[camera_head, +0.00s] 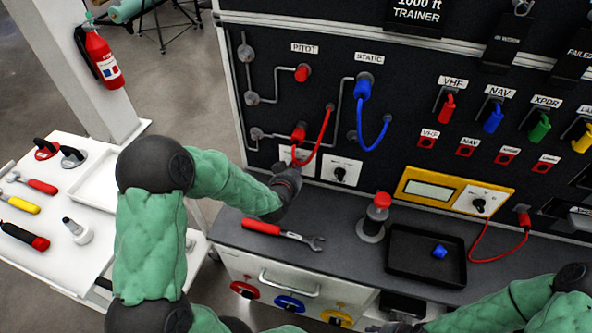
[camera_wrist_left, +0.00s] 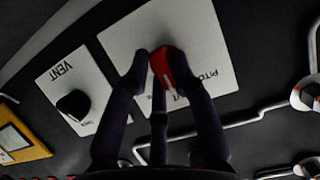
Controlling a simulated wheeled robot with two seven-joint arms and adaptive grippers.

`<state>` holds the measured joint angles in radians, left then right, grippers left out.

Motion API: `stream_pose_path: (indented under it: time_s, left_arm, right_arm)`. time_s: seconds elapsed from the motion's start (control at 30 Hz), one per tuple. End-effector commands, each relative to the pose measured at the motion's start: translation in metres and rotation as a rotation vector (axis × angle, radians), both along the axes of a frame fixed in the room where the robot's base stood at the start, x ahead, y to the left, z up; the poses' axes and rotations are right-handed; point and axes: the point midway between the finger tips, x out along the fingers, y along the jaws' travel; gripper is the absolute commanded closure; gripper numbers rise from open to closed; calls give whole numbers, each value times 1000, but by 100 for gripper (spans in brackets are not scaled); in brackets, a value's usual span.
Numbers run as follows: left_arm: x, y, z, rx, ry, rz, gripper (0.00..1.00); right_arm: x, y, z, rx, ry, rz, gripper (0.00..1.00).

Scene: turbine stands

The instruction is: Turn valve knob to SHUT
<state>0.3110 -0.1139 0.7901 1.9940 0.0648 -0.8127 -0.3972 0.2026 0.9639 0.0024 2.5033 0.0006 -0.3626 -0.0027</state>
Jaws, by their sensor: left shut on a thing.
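In the left wrist view, a red valve knob (camera_wrist_left: 172,68) with a white pointer mark sits on a white plate (camera_wrist_left: 205,30) with partly hidden PITOT lettering. My left gripper (camera_wrist_left: 152,62) is shut on this knob, with its dark fingers around it. In the head view, my left gripper (camera_head: 290,172) reaches the panel's lower left and hides the knob. The white plate (camera_head: 297,155) shows just above it. Fingers cover part of the lettering, so I cannot read the knob's setting. My right gripper (camera_head: 398,327) is only partly in view at the bottom edge.
A VENT plate with a black knob (camera_head: 340,173) is just to the right. A red hose (camera_head: 323,137) hangs close above my left gripper. A red-handled wrench (camera_head: 282,233), a red-capped fitting (camera_head: 373,218) and a black tray (camera_head: 425,254) are on the shelf below.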

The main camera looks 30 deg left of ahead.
Motion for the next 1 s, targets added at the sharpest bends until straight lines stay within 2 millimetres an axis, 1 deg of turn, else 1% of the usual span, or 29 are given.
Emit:
stream_pose_path:
  time_s: [0.43, 0.47, 0.5, 0.53, 0.57, 0.87, 1.0]
  left_arm:
    - [-1, 0, -1, -13, 1, 0, 100]
    - [-1, 0, -1, -13, 1, 0, 72]
    - [-1, 0, -1, -13, 1, 0, 61]
    - [-1, 0, -1, -13, 1, 0, 52]
    - [-1, 0, -1, -13, 1, 0, 51]
    - [0, 0, 0, -11, -2, -1, 51]
    - [-6, -1, 3, -10, -3, 0, 51]
  right_arm:
    - [0, 0, -1, 0, 0, 0, 61]
    - [0, 0, -1, 0, 0, 0, 61]
    - [0, 0, -1, 0, 0, 0, 61]
    - [0, 0, -1, 0, 0, 0, 61]
    - [0, 0, -1, 0, 0, 0, 61]
    - [0, 0, -1, 0, 0, 0, 61]
    - [0, 0, -1, 0, 0, 0, 61]
